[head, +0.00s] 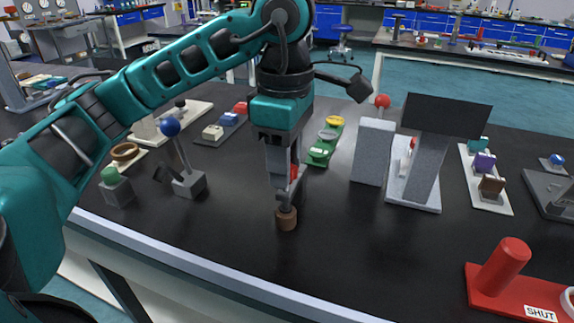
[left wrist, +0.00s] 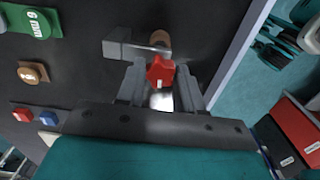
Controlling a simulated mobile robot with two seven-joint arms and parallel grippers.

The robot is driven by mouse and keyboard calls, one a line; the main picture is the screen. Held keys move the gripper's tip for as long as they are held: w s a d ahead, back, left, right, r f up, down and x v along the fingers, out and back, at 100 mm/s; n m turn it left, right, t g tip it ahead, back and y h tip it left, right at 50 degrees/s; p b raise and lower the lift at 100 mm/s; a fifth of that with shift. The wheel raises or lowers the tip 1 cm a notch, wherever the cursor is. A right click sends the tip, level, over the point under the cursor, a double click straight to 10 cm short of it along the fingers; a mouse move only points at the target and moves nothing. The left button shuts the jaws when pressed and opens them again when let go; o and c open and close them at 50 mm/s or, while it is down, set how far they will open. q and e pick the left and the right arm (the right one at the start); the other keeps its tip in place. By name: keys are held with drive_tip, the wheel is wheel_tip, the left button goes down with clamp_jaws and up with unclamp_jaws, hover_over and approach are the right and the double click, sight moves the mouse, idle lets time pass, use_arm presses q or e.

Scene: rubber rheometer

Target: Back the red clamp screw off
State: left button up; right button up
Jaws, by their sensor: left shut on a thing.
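The red clamp screw (left wrist: 160,72) shows in the left wrist view as a red knob between my left gripper's fingers (left wrist: 159,84). In the head view, my left gripper (head: 284,190) points straight down over the bench, shut on the screw. Only a sliver of the red screw (head: 294,172) shows there, the rest hidden by the fingers. A brown cylinder (head: 286,219) stands just below the fingertips; it also shows in the wrist view (left wrist: 160,40), beside a grey block (left wrist: 117,46). How the screw joins these parts is hidden. My right gripper is not in view.
A blue-ball lever (head: 171,127) and a green-topped block (head: 112,186) stand to the left. A green stand (head: 320,154) lies behind; a grey upright block (head: 373,152) is to its right. A red valve base marked SHUT (head: 487,291) sits front right.

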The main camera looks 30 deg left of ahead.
use_arm(q)
drive_tip(key=shift+c, duration=1.1)
drive_tip(key=n, duration=0.4)
drive_tip(key=shift+n, duration=0.4)
drive_tip(key=n+p, duration=0.1)
drive_tip(key=n, duration=0.3)
drive_tip(key=shift+n, duration=0.3)
drive_tip(key=n+p, duration=0.1)
drive_tip(key=n, duration=0.2)
drive_tip(key=shift+n, duration=0.7)
